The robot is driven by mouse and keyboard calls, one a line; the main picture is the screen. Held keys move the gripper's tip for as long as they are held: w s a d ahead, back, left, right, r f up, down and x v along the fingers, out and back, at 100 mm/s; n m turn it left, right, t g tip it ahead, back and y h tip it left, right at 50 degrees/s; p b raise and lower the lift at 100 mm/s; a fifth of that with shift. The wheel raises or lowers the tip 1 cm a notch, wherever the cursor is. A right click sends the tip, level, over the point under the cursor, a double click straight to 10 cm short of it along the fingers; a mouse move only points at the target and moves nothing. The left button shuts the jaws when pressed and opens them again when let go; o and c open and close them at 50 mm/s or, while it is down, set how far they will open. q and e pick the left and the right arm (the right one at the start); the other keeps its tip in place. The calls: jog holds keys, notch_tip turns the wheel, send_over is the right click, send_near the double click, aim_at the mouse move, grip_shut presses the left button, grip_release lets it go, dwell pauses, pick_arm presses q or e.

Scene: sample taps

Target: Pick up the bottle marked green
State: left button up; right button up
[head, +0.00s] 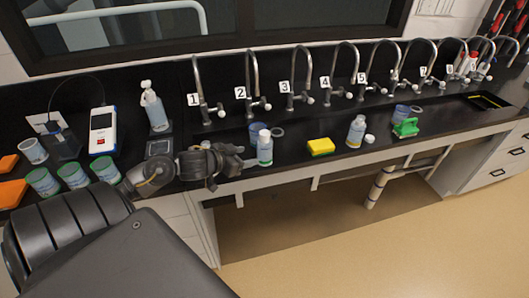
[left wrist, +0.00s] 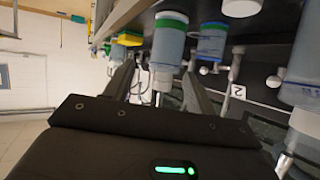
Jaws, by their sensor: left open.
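The bottle marked green (head: 265,150) is a white-capped bottle with a green band, upright near the front edge of the black bench, below tap 2. My left gripper (head: 242,160) is open, low over the bench edge, with its fingertips just left of this bottle. In the left wrist view, which is turned over, a green-banded bottle (left wrist: 168,50) shows ahead, in line with the gap between the open fingers (left wrist: 158,80). I cannot tell whether either finger touches it. My right gripper is not in view.
A blue cup (head: 256,131) stands close behind the bottle. Several green-rimmed cups (head: 74,175) stand at left. Numbered taps (head: 205,108) line the back.

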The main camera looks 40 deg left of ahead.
pick_arm(q)
jog(key=h, duration=0.1)
send_near(264, 133)
jog(key=f, duration=0.1)
jog(key=shift+t, duration=0.3)
jog(key=x, duration=0.5)
jog(key=shift+w+d+r+p, duration=0.1)
jog(key=shift+d+r+p, duration=0.05)
jog(key=shift+d+p, duration=0.15)
jog(key=shift+w+d+f, duration=0.1)
jog(key=shift+w+f, duration=0.2)
jog(key=shift+w, duration=0.25)
jog(key=shift+w+p, duration=0.4)
jog(key=p+x, duration=0.1)
jog(key=x, duration=0.2)
jog(key=shift+w+f, duration=0.15)
jog(key=shift+w, duration=0.2)
jog(key=shift+w+f, duration=0.2)
jog(key=shift+w, duration=0.15)
jog(key=shift+s, duration=0.1)
jog(key=shift+c, duration=0.2)
